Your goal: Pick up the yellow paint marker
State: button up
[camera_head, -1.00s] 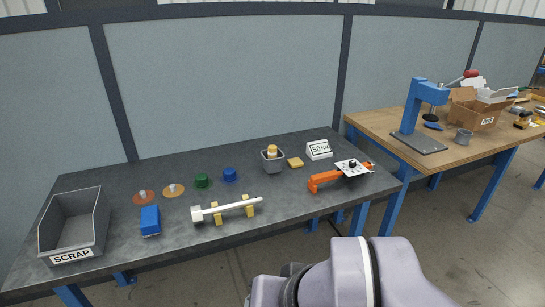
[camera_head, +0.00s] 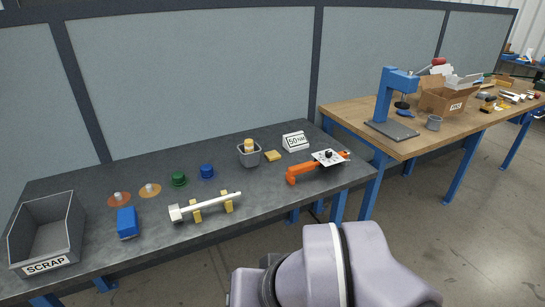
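I cannot make out a yellow paint marker for certain. Small yellow and dark items (camera_head: 489,106) lie at the right of the wooden bench (camera_head: 405,148), too small to tell apart. On the dark bench, a grey cup (camera_head: 249,159) holds something yellow-orange with a pale top (camera_head: 249,145); I cannot tell what it is. A flat yellow piece (camera_head: 273,156) lies beside the cup. My arm shows at the bottom centre, but my gripper is not in view.
The dark bench (camera_head: 90,188) holds a scrap bin (camera_head: 70,222), a blue block (camera_head: 127,223), coloured caps, a white rod (camera_head: 212,203) on yellow supports and an orange tool (camera_head: 303,172). A blue press (camera_head: 386,98) and a cardboard box (camera_head: 446,100) stand on the wooden bench. Floor shows at right.

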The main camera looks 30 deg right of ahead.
aim_at(249, 143)
jog(key=i+l+u, duration=0.1)
jog(key=i+l, duration=0.3)
jog(key=l, duration=0.2)
jog(key=i+l+u, duration=0.25)
jog(key=i+l, duration=0.15)
jog(key=l, duration=0.25)
jog(key=i+l+u, duration=0.1)
jog(key=l, duration=0.25)
jog(key=i+l, duration=0.25)
jog(key=i+l+u, duration=0.15)
jog(key=l, duration=0.3)
